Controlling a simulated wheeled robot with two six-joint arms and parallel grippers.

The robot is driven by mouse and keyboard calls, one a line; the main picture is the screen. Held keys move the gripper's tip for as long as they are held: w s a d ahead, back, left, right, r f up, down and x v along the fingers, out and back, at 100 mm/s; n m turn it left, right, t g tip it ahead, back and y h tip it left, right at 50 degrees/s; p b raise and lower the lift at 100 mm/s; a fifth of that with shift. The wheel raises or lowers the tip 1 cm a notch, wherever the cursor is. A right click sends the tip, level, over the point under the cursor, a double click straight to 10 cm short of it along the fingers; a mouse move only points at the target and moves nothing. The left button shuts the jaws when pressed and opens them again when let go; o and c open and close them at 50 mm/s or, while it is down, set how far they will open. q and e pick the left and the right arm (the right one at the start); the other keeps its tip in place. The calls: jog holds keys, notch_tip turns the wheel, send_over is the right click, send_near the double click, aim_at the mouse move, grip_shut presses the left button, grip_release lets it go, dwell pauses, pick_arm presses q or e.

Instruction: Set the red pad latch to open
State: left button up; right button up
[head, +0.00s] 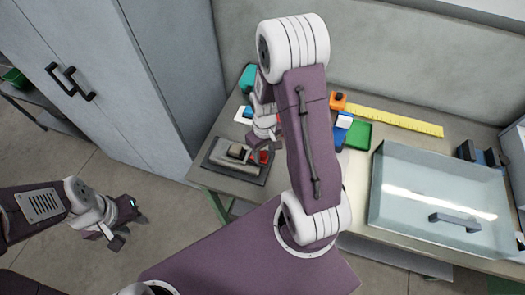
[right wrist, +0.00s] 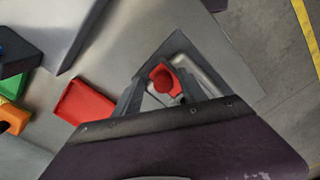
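The red pad latch (right wrist: 163,77) is a small red knob on a grey fixture with a dark base plate (head: 222,173). In the head view a red part (head: 263,157) shows at the fixture's right end, partly beside my right gripper. In the right wrist view my right gripper (right wrist: 160,90) has its fingers apart, one on each side of the latch. I cannot tell whether either finger touches it. My left gripper (head: 130,230) is open and empty, over the floor left of the table.
A red block or tray (right wrist: 85,101) lies beside the fixture. A green tray (head: 359,136), a yellow ruler (head: 395,120) and a teal item (head: 247,78) lie farther back. A clear-lidded box (head: 440,185) fills the table's right. My right arm hides the table's middle.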

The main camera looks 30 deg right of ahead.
aim_at(265, 155)
notch_tip(265, 155, up, 9)
dwell(0.5)
jog(key=shift+s, duration=0.1)
